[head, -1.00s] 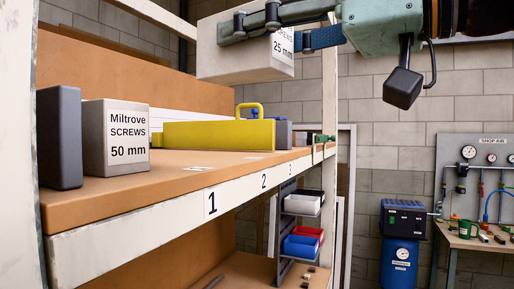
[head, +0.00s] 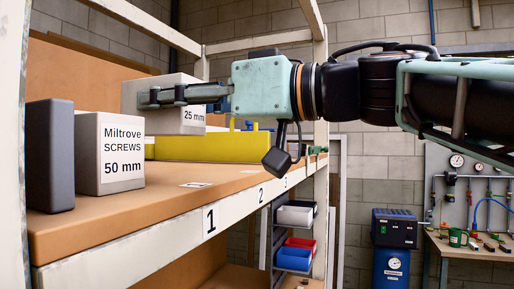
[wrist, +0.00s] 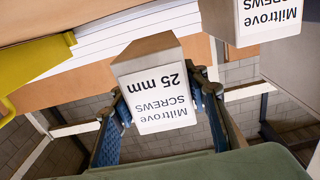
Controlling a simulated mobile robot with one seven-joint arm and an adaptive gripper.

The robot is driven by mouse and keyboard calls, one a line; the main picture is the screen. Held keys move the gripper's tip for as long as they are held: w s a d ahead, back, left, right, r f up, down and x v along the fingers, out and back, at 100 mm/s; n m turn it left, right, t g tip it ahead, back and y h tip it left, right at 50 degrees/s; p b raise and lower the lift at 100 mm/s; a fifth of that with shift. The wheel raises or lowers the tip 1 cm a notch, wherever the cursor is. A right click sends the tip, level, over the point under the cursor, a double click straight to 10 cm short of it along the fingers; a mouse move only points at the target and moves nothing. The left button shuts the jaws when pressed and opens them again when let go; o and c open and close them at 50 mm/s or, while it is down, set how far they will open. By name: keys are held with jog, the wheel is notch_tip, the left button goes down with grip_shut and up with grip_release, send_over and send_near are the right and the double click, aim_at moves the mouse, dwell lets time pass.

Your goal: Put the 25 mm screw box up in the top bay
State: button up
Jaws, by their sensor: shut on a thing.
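The 25 mm screw box (head: 165,106) is a light grey carton with a white label, and in the wrist view (wrist: 160,95) its label reads upside down. My gripper (head: 152,97) is shut on it, one finger on each side, shown in the wrist view (wrist: 157,94). The box hangs level over the shelf board (head: 160,200), right of the 50 mm screw box (head: 112,160), with its underside seemingly above the board. Part of the box is hidden by my gripper. The board's front edge carries the numbers 1, 2 and 3.
A dark grey block (head: 50,155) stands left of the 50 mm box. A white upright (head: 12,150) bounds the left. The board's front, near number 1, is bare apart from a small tag (head: 195,184).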

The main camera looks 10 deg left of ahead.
jog(key=shift+w+a+f, duration=0.15)
jog(key=shift+w+f, duration=0.25)
jog(key=shift+f, duration=0.1)
jog(key=shift+w+a+f, duration=0.15)
jog(key=shift+w+f, duration=0.25)
jog(key=shift+f, duration=0.1)
jog(key=shift+w+f+b, duration=0.2)
jog(key=shift+f+b, duration=0.25)
jog(key=shift+f, duration=1.3)
jog(key=shift+f, duration=0.15)
jog(key=o, duration=1.5)
jog(key=shift+f, duration=0.1)
jog(key=shift+o, duration=0.2)
